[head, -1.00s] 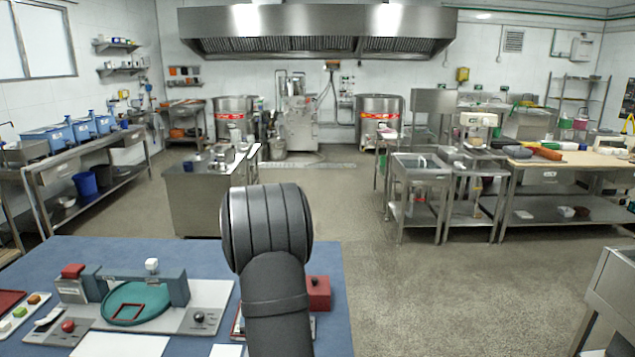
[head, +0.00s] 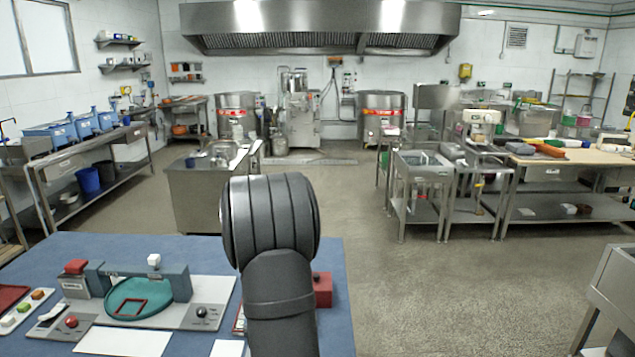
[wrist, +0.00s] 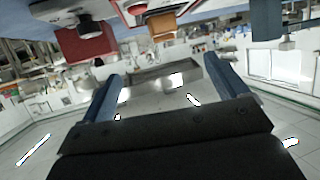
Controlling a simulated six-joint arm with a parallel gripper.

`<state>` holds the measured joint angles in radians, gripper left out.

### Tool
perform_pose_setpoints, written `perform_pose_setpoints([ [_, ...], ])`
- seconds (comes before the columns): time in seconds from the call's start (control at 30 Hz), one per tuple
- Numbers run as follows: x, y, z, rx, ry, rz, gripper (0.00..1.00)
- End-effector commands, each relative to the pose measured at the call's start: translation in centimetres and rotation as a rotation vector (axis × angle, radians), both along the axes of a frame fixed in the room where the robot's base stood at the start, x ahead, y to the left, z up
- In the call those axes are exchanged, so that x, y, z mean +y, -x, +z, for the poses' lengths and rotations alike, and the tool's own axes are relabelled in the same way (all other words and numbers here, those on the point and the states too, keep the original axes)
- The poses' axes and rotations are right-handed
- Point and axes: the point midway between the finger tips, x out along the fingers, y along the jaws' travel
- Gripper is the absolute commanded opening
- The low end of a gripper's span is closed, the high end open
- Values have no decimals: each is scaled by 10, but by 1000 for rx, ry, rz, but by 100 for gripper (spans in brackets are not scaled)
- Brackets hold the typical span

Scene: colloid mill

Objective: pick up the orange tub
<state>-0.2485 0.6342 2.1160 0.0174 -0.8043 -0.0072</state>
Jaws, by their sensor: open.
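An orange-brown, box-like thing (wrist: 163,24) shows at the top of the wrist view, beside a red box. It may be the orange tub, but I cannot tell for sure. I make out no clear tub on the blue table in the head view, where my arm hides part of the surface. My gripper (wrist: 162,67) shows in the wrist view, with its two blue-grey fingers wide apart and nothing between them. The orange-brown thing is beyond the fingertips, apart from them. In the head view my gripper is hidden behind my arm.
The blue table (head: 342,258) is in front of me. A grey device with a teal disc (head: 122,291) stands at its left. A red box (head: 322,290) sits just right of my arm and also shows in the wrist view (wrist: 84,40). Open floor lies beyond.

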Motion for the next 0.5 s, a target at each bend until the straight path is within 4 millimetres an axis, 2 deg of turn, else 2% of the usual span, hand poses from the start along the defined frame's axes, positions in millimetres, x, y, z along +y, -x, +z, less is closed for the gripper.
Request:
perform_pose_setpoints([
  [0.33, 1, -1, 0, 2, -1, 1, 78],
  [0.5, 11, -20, -2, 61, -11, 7, 78],
])
